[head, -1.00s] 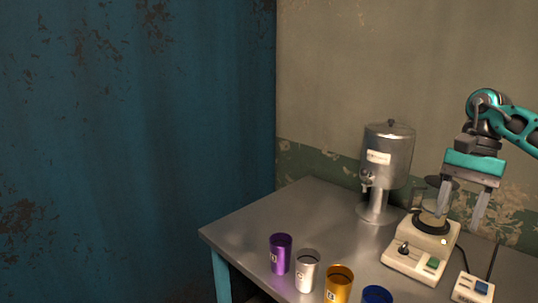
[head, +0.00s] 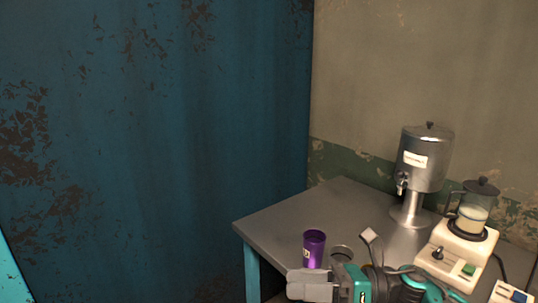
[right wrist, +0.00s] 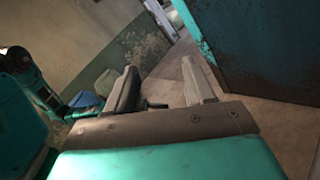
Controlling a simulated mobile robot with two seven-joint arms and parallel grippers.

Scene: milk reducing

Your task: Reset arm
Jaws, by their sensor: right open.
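My right arm crosses the bottom of the head view, in front of the table (head: 285,215). Its gripper (head: 308,285) points left there, low in front of the purple cup (head: 314,243). In the right wrist view the right gripper (right wrist: 163,88) has its two fingers spread apart with nothing between them. A blender (head: 474,213) holding whitish liquid stands on its cream base (head: 453,252) at the right, away from the gripper. My left gripper is not in view.
A metal dispenser (head: 422,170) stands at the table's back. A small control box (head: 510,294) shows at lower right. A blue wall (head: 160,140) fills the left; the table's left part is clear.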

